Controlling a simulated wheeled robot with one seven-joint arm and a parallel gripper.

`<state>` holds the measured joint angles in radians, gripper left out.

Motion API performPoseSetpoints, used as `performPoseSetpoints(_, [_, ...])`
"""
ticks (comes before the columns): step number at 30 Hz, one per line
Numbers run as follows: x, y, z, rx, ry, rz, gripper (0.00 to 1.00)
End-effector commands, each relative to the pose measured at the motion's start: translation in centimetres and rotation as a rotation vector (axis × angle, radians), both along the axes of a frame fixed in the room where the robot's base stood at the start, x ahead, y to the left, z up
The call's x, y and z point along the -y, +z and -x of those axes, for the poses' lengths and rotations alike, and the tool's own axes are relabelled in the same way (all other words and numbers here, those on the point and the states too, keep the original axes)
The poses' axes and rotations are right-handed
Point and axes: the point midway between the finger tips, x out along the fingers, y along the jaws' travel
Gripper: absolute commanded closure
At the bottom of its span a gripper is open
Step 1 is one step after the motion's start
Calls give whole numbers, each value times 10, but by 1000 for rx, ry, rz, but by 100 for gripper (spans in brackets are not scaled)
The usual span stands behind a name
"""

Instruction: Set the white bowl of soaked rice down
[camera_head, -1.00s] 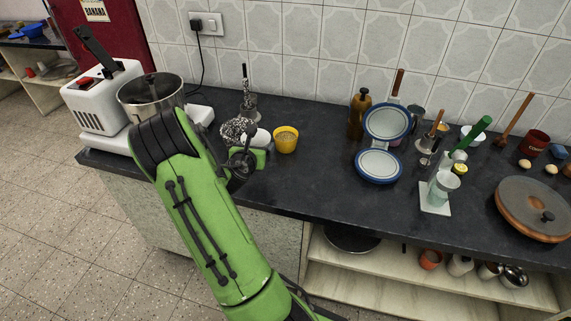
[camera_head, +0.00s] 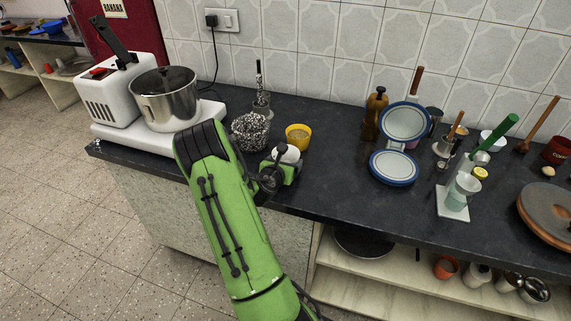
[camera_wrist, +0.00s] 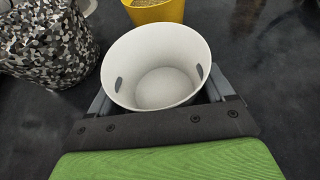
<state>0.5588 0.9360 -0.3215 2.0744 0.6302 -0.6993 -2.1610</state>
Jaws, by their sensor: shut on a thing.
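The white bowl (camera_wrist: 165,90) is between the fingers of my gripper (camera_wrist: 160,92) in the wrist view, one finger on each side of it. It is upright with its mouth towards the camera. Its inside looks pale down to the bottom, and I cannot make out separate rice grains. In the head view the white bowl (camera_head: 287,153) shows just beyond my green gripper (camera_head: 284,163), over the front part of the dark counter (camera_head: 330,205). I cannot tell whether its base touches the counter.
A yellow cup (camera_head: 298,137) with tan contents stands just behind the bowl, and a speckled black-and-white container (camera_head: 250,132) to its left. A steel pot (camera_head: 165,98) is further left. Blue-rimmed plates (camera_head: 394,167) stand to the right. Bare counter lies between bowl and plates.

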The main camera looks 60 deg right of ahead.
Motion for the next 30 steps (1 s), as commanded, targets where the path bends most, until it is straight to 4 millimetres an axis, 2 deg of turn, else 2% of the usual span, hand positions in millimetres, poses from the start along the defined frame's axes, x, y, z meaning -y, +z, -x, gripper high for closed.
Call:
performPoseSetpoints(2, [0, -3, 0, -1, 0, 0, 58])
performPoseSetpoints(3, [0, -3, 0, -1, 0, 0, 16])
performPoseSetpoints(6, [0, -2, 0, -1, 0, 0, 0])
performPoseSetpoints(15, [-4, 3, 0, -2, 2, -1, 0])
performPoseSetpoints(17, [-13, 6, 1, -3, 2, -2, 0])
performPoseSetpoints(24, [-73, 30, 10, -6, 7, -1, 0])
performPoseSetpoints(30, [-105, 44, 16, -3, 2, -2, 0])
